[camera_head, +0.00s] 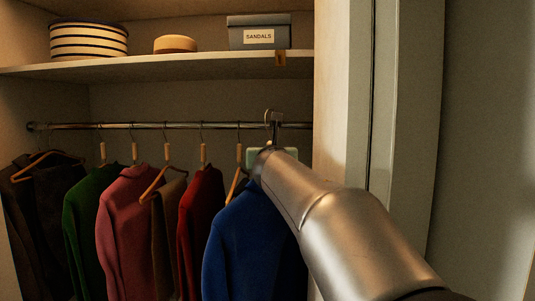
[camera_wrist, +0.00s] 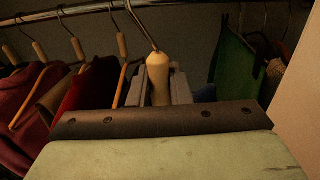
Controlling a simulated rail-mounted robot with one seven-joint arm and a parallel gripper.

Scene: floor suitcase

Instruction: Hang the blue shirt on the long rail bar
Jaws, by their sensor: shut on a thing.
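The blue shirt (camera_head: 245,245) hangs below my gripper at the right end of the row of clothes in the head view, partly behind my arm. My gripper (camera_wrist: 159,85) is shut on the wooden neck of its hanger (camera_wrist: 158,68). The hanger's metal hook (camera_head: 268,115) is up at the height of the long rail bar (camera_head: 185,126); I cannot tell whether the rail bears it. A little blue cloth (camera_wrist: 205,93) shows beside the fingers in the wrist view. In the head view my arm mostly hides the fingers.
Several garments hang close on the left, including a red one (camera_head: 200,210) and a pink one (camera_head: 122,235). Another hanger (camera_head: 239,153) is just left of my gripper. A shelf (camera_head: 185,65) runs above the rail. A pale wall panel (camera_head: 333,100) stands close on the right.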

